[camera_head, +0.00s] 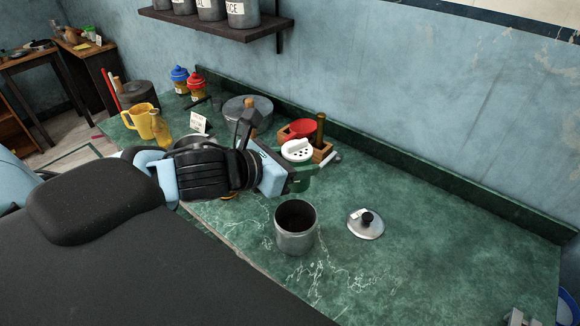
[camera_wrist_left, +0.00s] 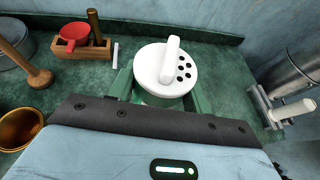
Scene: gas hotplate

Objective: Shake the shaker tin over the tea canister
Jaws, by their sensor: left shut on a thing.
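The shaker tin (camera_head: 297,149) has a white lid with dark holes and a raised bar across it. My left gripper (camera_head: 299,178) is shut on it, and its greenish fingers flank the tin in the left wrist view (camera_wrist_left: 165,96). The tin's lid (camera_wrist_left: 158,66) faces that camera; most of its body is hidden. The tea canister (camera_head: 296,238) is an open grey metal pot with a dark inside, standing on the green counter. In the head view the tin appears above and behind the canister's mouth, not over it.
A metal lid with a black knob (camera_head: 366,223) lies right of the canister. A wooden holder (camera_head: 320,154) with a red cup (camera_head: 302,128) stands behind the tin. A grey pot (camera_head: 248,107) stands farther back. The counter's right side is mostly clear.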

